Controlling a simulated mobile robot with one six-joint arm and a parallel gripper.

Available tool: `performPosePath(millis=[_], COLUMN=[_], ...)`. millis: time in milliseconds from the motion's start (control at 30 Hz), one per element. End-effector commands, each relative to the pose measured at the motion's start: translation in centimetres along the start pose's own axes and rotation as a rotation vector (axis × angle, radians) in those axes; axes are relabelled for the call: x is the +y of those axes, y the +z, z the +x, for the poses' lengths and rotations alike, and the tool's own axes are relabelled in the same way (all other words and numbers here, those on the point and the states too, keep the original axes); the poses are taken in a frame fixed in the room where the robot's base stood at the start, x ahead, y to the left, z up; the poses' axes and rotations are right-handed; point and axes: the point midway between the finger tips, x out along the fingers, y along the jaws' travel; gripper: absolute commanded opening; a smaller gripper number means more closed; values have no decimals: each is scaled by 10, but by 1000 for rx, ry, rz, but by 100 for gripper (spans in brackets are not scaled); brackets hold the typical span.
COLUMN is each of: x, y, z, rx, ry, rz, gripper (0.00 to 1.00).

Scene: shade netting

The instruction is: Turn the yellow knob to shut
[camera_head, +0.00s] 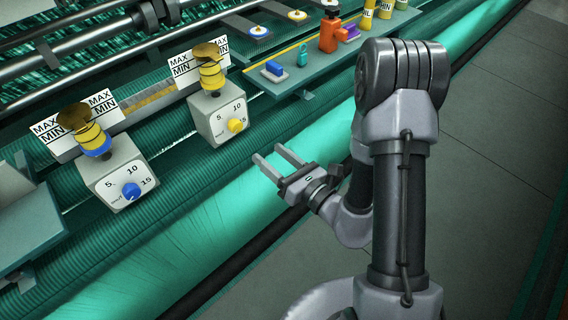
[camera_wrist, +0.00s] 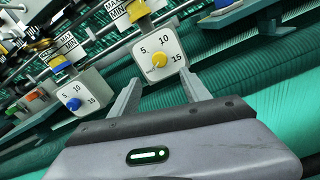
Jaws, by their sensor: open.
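The yellow knob (camera_head: 235,125) is on the front face of a light grey box (camera_head: 204,124) with a dial marked 5, 10 and 15 and a small word at its lower left. Where the knob points is too small to tell. In the wrist view the yellow knob (camera_wrist: 159,60) shows beyond and between my fingers. My gripper (camera_head: 270,153) is open and empty, in front of the box and to its lower right in the head view, apart from the knob. Its two fingers also frame the dial in the wrist view (camera_wrist: 161,79).
A similar box with a blue knob (camera_head: 131,191) stands to the left. Yellow stacks with MAX/MIN signs (camera_head: 188,68) rise behind both boxes. A shelf (camera_head: 278,84) with small blue, green and orange items lies to the right. Green netting (camera_head: 240,210) spreads below.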

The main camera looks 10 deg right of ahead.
Motion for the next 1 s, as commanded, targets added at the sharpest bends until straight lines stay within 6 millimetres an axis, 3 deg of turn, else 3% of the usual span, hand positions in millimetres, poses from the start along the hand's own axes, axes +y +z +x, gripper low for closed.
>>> performPosePath(millis=[33, 300, 800, 867, 900, 967, 1000], x=[2, 2, 4, 16, 32, 71, 104], y=[13, 7, 6, 15, 26, 45, 55], z=[-8, -46, -48, -43, -38, -35, -40], rx=[7, 1, -3, -16, -29, -43, -38], ry=[-4, -3, 15, 79, 163, 352, 507], rz=[9, 6, -3, -27, -59, -138, -214], gripper=[55, 55, 55, 55, 55, 55, 55])
